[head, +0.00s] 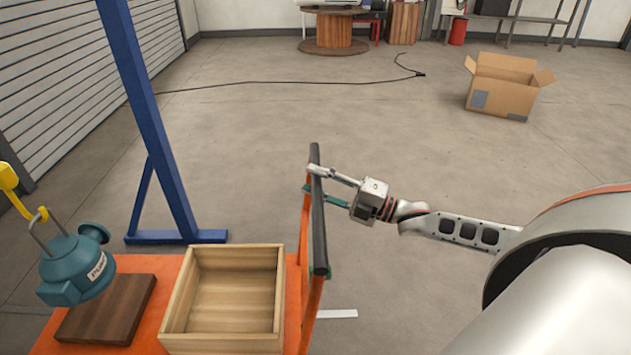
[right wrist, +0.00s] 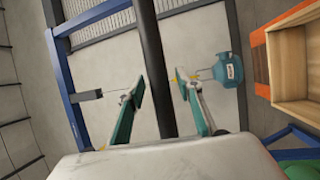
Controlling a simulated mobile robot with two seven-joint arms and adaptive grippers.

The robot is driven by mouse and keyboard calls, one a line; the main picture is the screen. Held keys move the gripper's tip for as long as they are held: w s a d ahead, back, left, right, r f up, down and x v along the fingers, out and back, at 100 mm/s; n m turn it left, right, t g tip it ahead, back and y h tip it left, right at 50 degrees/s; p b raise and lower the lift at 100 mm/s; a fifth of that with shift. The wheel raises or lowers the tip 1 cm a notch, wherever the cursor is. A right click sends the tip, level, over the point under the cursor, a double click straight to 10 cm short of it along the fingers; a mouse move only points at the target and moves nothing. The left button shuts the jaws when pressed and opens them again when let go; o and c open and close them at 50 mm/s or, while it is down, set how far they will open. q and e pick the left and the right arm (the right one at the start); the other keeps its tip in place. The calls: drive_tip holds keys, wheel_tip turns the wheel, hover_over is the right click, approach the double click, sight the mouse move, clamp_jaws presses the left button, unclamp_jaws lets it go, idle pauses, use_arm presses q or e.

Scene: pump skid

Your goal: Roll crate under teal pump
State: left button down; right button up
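The open wooden crate (head: 279,300) sits empty on the orange deck of a cart (head: 143,339). The teal pump (head: 75,268) hangs by a grey bail from a yellow hook (head: 18,195), left of the crate, over or near a dark wooden board (head: 108,312) on the deck. My right gripper (head: 311,180) is at the cart's black handle bar (head: 318,225), one finger on each side. In the right wrist view the fingers (right wrist: 163,92) are spread around the bar, with a gap at the right finger. The pump also shows there (right wrist: 229,68). My left gripper is out of view.
A blue steel frame post (head: 150,120) with a floor foot (head: 175,237) stands behind the cart. A black cable (head: 290,82) crosses the far floor. An open cardboard box (head: 500,95) stands at the back right. The floor right of the cart is mostly clear.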

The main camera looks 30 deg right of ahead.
clamp_jaws()
drive_tip(key=shift+a, duration=0.15)
